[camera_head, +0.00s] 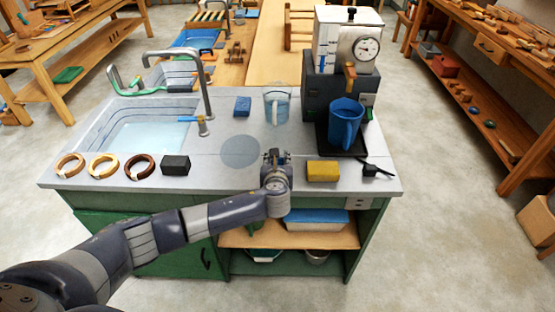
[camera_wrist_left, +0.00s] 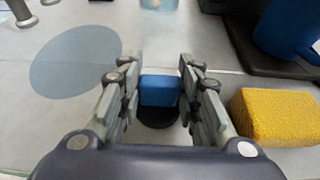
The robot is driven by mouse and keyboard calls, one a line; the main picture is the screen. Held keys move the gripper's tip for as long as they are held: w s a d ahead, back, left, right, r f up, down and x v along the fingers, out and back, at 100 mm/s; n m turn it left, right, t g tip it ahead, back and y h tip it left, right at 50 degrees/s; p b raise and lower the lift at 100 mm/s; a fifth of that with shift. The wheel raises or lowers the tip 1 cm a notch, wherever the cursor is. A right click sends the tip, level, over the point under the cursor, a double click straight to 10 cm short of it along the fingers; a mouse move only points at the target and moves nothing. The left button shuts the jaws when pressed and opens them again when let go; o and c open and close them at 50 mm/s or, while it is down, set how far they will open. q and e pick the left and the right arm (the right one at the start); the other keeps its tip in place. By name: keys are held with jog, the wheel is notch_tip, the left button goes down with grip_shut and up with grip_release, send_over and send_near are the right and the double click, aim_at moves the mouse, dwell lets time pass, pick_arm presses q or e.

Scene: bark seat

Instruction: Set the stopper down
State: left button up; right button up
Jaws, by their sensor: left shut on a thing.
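My left gripper (camera_head: 274,156) is over the front part of the counter, between a grey round patch (camera_head: 240,151) and a yellow sponge (camera_head: 323,171). In the left wrist view its fingers (camera_wrist_left: 159,92) are shut on the stopper (camera_wrist_left: 159,90), which has a blue block-like grip above a dark round disc. I cannot tell whether the disc touches the counter. The stopper is hidden behind the gripper in the head view. The round patch (camera_wrist_left: 75,60) lies bare to the left in the wrist view. My right gripper is not in view.
The sink basin (camera_head: 140,132) with its faucet (camera_head: 203,90) is at the left. Wooden rings and a dark block (camera_head: 175,165) line the front edge. A blue pitcher (camera_head: 346,122) stands on a black tray at the right. A clear glass vessel (camera_head: 277,104) and blue sponge (camera_head: 242,106) stand behind.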

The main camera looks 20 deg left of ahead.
pick_arm(q)
jog(key=o, duration=1.1)
jog(key=shift+f, duration=0.1)
jog(key=shift+s+d, duration=0.1)
jog(key=v, duration=1.2)
